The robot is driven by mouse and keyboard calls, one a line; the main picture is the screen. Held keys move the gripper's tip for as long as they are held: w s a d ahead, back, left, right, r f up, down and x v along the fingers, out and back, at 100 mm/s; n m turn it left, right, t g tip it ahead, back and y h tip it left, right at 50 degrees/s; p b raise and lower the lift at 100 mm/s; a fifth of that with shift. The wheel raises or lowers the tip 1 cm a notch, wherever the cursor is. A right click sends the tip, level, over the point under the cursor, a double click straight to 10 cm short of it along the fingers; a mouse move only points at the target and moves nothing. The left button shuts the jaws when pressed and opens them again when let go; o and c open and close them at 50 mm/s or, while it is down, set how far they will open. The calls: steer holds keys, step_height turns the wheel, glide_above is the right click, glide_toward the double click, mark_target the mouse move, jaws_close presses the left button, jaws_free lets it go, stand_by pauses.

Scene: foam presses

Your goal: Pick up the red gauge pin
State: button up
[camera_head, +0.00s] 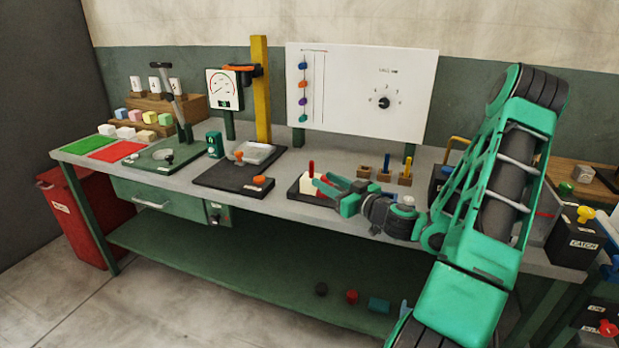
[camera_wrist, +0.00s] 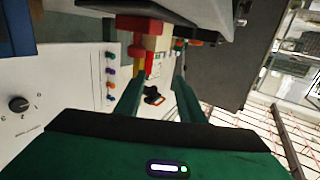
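In the head view the red gauge pin (camera_head: 311,168) stands upright at a white block (camera_head: 309,183) on a dark base near the bench's front. My gripper (camera_head: 328,194) is just right of the block, with its fingers pointing left and spread apart. The fingers are close to the block; whether they touch it I cannot tell. In the wrist view the two green fingers of my gripper (camera_wrist: 160,84) are apart with nothing clearly held between them. Red pieces show near the top there, but I cannot tell which is the pin.
Small wooden holders (camera_head: 405,178), some with blue or yellow pins, stand right of the block. A black tray with a metal dish (camera_head: 256,153) is to the left. A white panel (camera_head: 361,90) with a knob rises behind. My arm covers part of the bench's right side.

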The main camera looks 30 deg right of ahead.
mark_target(312, 163)
steer(key=shift+d+r+m+t+h, duration=0.15)
steer(key=shift+d+m+t+h, duration=0.15)
steer(key=shift+d, duration=0.45)
steer(key=shift+w+d, duration=0.15)
steer(key=shift+d, duration=0.1)
steer(key=w, duration=0.5)
steer(key=shift+a+r, duration=0.1)
steer(key=shift+a, duration=0.05)
steer(key=w, duration=0.4)
steer(key=shift+w+a+r, duration=0.15)
steer(key=shift+a+r, duration=0.1)
steer(key=shift+r, duration=0.15)
steer(key=shift+w, duration=0.55)
jaws_close()
